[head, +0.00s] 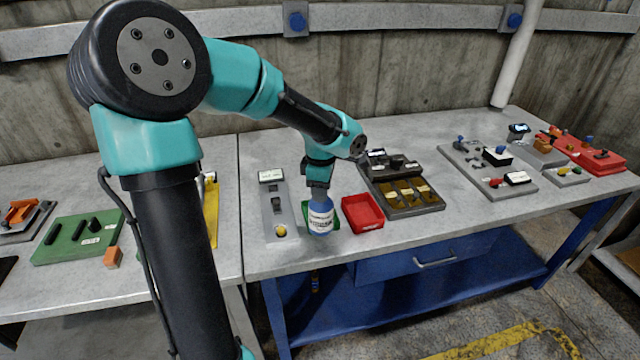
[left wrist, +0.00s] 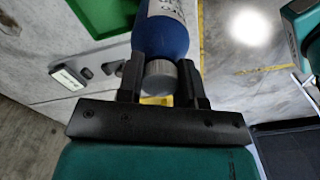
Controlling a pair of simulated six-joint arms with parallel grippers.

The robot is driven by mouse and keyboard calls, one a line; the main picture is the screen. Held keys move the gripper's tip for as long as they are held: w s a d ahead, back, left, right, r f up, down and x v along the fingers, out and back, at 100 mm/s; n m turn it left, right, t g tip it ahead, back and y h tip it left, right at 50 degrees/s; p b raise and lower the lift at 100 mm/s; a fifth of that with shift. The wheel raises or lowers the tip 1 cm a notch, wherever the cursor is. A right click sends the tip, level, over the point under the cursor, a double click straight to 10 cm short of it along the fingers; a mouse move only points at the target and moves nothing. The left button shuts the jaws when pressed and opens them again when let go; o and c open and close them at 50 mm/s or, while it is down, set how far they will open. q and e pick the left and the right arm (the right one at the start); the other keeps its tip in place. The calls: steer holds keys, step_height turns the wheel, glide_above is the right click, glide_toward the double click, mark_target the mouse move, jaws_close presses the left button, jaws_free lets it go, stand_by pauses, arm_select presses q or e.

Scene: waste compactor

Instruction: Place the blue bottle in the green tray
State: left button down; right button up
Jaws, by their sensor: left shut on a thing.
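The blue bottle (head: 321,217) has a white label and stands upright in the head view. My left gripper (head: 319,189) is shut on its top from above. In the left wrist view the fingers sit on both sides of the grey cap (left wrist: 159,78), with the blue body (left wrist: 163,38) beyond. The green tray (head: 334,222) is mostly hidden behind the bottle, with bits showing at both sides. I cannot tell whether the bottle touches the tray or hangs above it. My right gripper is not in view.
A red tray (head: 363,213) is close on the right of the bottle. A grey panel (head: 279,209) with a yellow button lies to the left. A dark case with yellowish compartments (head: 402,190) is behind right. The table's front edge is near; bare tabletop lies further right.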

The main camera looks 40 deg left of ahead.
arm_select(q)
steer(key=w+a, duration=0.5)
steer(key=a, duration=0.1)
steer(key=shift+w+f, duration=0.35)
steer(key=shift+w, duration=0.15)
steer(key=shift+w+a+f, duration=0.1)
steer(key=shift+a+f, duration=0.05)
steer(key=shift+f, duration=0.75)
steer(key=shift+w+a+f, duration=0.1)
steer(key=shift+f, duration=0.9)
steer(key=c, duration=0.8)
jaws_free()
step_height(320, 180, up, 12)
steer(key=shift+r, duration=0.1)
